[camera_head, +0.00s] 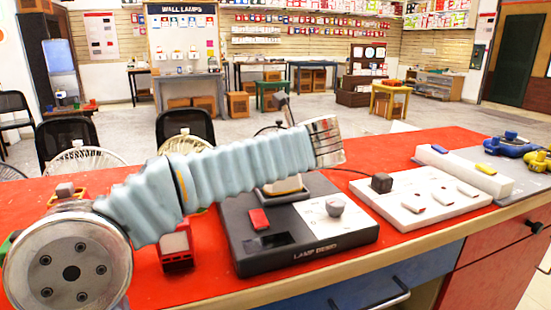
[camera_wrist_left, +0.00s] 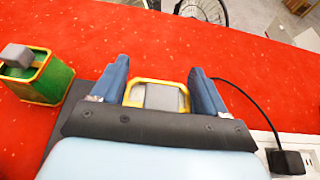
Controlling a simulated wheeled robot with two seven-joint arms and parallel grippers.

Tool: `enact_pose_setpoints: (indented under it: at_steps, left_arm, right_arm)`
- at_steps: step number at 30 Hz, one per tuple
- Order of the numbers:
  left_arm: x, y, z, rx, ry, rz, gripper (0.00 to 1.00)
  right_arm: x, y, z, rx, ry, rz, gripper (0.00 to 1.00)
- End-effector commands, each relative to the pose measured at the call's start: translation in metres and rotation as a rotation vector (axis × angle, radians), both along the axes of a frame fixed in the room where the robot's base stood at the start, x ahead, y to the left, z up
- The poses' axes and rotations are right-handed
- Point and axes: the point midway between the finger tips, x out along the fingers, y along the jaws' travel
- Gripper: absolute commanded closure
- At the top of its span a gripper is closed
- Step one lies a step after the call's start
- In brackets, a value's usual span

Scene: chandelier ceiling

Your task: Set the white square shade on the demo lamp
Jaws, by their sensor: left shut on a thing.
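The demo lamp's black base (camera_head: 250,258), labelled "LAMP DEMO", sits on the red counter with a red switch and a grey knob on top. My left arm crosses over it, and its far end hides much of the lamp. A pale cream piece (camera_head: 286,184) shows just under the arm; I cannot tell whether it is the white square shade. In the left wrist view my left gripper (camera_wrist_left: 162,85) has its blue fingers on both sides of a yellow-rimmed piece with a grey middle (camera_wrist_left: 158,97), shut on it. My right gripper is not in view.
A white board with switches (camera_head: 425,198) lies right of the base, with a black plug (camera_head: 382,183) and cable. A green box with a grey top (camera_wrist_left: 35,75) stands left of the gripper. A red block (camera_head: 176,248) is near the arm. Blue and yellow items (camera_head: 512,143) lie far right.

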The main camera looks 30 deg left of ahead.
Motion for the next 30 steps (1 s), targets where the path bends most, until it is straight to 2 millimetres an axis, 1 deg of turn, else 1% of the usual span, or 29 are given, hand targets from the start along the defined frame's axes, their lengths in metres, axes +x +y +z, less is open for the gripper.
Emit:
enact_pose_setpoints:
  at_steps: [1, 3, 11, 14, 15, 19, 20, 27, 30]
  left_arm:
    - [-0.0006, 0.0004, -0.0076, 0.001, 0.000, 0.000, 0.59]
    - [-0.0007, 0.0006, -0.0119, 0.000, -0.001, 0.001, 0.59]
    - [-0.0008, 0.0005, -0.0122, 0.001, -0.002, 0.002, 0.59]
    - [-0.0008, 0.0005, -0.0152, 0.001, -0.002, 0.001, 0.59]
    - [-0.0008, 0.0005, -0.0151, 0.000, -0.002, 0.002, 0.23]
    - [-0.0008, 0.0005, -0.0148, 0.000, -0.002, 0.002, 0.04]
    - [-0.0008, 0.0005, -0.0149, 0.000, -0.001, 0.001, 0.01]
    - [-0.0007, 0.0004, -0.0144, 0.000, -0.002, 0.002, 0.01]
    - [-0.0017, -0.0013, -0.0104, -0.001, -0.002, 0.000, 0.01]
  right_arm:
    - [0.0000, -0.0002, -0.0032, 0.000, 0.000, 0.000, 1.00]
    - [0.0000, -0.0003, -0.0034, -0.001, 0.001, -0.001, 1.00]
    - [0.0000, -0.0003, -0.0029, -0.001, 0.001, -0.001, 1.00]
    - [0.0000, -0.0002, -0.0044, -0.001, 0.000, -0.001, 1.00]
    - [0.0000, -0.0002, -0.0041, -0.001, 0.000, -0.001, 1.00]
    - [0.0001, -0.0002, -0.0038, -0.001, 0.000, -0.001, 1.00]
    - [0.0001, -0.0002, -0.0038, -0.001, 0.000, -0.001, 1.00]
    - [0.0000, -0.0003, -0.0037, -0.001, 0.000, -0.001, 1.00]
    - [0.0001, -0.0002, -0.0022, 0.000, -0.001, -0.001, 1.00]
